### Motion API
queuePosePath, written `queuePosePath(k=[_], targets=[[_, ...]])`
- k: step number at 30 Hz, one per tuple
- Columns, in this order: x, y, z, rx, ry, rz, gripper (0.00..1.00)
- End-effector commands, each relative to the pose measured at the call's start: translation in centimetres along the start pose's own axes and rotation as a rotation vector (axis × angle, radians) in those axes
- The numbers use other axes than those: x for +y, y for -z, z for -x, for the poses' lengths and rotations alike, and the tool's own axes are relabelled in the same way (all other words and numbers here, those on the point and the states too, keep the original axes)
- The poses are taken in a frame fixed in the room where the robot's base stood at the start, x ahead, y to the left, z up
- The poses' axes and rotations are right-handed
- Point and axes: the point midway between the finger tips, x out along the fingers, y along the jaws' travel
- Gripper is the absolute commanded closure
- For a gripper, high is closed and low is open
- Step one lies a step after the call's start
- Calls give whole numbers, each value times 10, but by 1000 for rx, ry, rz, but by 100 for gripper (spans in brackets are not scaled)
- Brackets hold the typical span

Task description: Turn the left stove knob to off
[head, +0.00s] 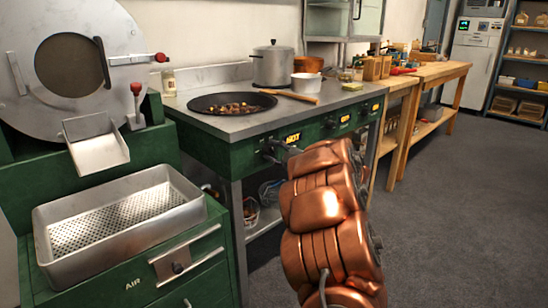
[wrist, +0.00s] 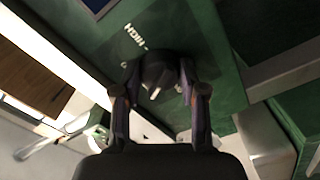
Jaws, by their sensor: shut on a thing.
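The stove (head: 232,118) has a green front panel with knobs under glowing HOT labels. My gripper (head: 274,152) is at the left end of this panel, with my copper arm reaching to it from the lower right. In the wrist view my gripper (wrist: 160,78) has its two fingers on either side of the dark left stove knob (wrist: 156,70), shut on it. A pale pointer mark shows on the knob. The word HIGH is printed on the green panel beside it. The OFF mark cannot be made out. In the head view the left knob is mostly hidden by my gripper.
A pan of chestnuts (head: 232,104), a lidded pot (head: 273,66) and a white bowl (head: 306,83) stand on the stove top. A green roaster with a perforated metal tray (head: 120,215) is at left. A wooden bench (head: 436,72) stands beyond. Floor at right is clear.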

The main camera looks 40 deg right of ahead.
Motion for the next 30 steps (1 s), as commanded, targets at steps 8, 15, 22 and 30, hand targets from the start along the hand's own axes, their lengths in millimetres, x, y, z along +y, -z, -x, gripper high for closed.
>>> queuePosePath(k=[8, 15, 22, 30], targets=[[-2, -1, 0, 2, 0, 265, 93], [-2, -1, 0, 1, 0, 492, 93], [-2, 0, 0, 2, -1, 706, 93], [-1, 0, 0, 2, 0, 915, 93]])
